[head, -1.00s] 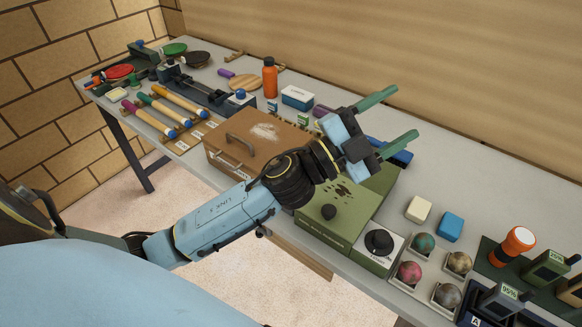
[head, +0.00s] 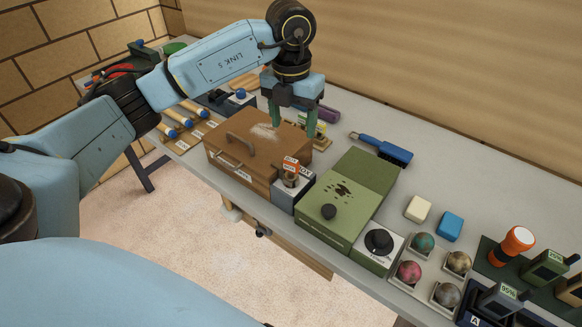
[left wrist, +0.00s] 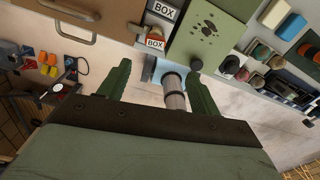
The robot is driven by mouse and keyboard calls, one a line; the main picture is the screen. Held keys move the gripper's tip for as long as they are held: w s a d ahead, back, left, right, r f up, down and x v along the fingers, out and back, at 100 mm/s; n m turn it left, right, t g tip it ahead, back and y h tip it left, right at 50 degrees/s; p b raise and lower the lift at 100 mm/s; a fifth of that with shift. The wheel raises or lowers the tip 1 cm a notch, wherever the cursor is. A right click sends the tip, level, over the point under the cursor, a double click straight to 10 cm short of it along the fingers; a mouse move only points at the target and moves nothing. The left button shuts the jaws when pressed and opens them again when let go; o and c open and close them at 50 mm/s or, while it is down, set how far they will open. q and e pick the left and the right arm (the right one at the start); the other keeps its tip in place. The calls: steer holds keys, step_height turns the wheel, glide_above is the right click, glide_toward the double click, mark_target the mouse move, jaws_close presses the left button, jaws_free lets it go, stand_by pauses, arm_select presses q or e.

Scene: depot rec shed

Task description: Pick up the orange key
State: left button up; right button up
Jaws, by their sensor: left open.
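The orange key (head: 291,163) shows as a small orange piece with a white label, standing at the top of a small grey box (head: 284,196) between the brown case and the green box. My right gripper is not in view.
The brown case (head: 222,158) with a handle is left of the key. The green box (head: 369,176) with a black knob is right of it. A blue-handled brush (head: 382,146) lies behind. Cream and blue blocks (head: 450,226) and several balls stand farther right.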

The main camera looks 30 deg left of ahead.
mark_target(291, 160)
arm_select(q)
steer(key=f, duration=0.5)
steer(key=f+p, duration=0.1)
steer(key=f, duration=0.1)
steer(key=shift+a+f, duration=0.35)
steer(key=shift+f, duration=0.05)
steer(key=shift+w+f+p, duration=0.15)
steer(key=shift+f+p, duration=0.4)
steer(key=shift+f, duration=2.15)
steer(key=c, duration=1)
